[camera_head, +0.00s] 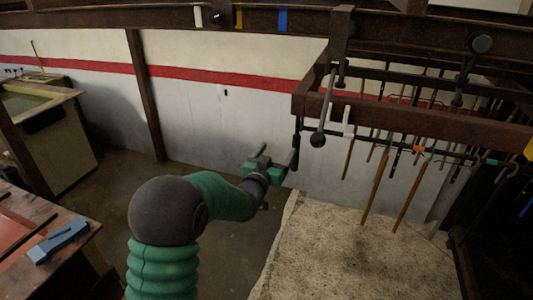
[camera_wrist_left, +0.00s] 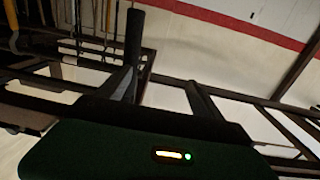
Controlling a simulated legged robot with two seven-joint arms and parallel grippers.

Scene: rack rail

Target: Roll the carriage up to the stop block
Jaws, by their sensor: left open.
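The rail (camera_head: 120,18) is a dark brown beam running across the top of the head view. The carriage (camera_head: 400,113) appears to be the brown frame hanging under its right part, with a hanger (camera_head: 341,35) up to the rail. A black upright handle (camera_head: 297,130) hangs at the frame's left end; a dark post, likely this handle, shows in the left wrist view (camera_wrist_left: 134,38). My left gripper (camera_head: 278,152) is open, its fingers close to the handle's lower end. In the wrist view the post stands by the left finger; contact is unclear.
White, yellow and blue marks (camera_head: 283,20) are on the rail. A rod with a ball end (camera_head: 318,140) and several long tools (camera_head: 376,185) hang at the right. A bench with a blue item (camera_head: 60,240) is at lower left. A pale slab (camera_head: 340,255) lies below.

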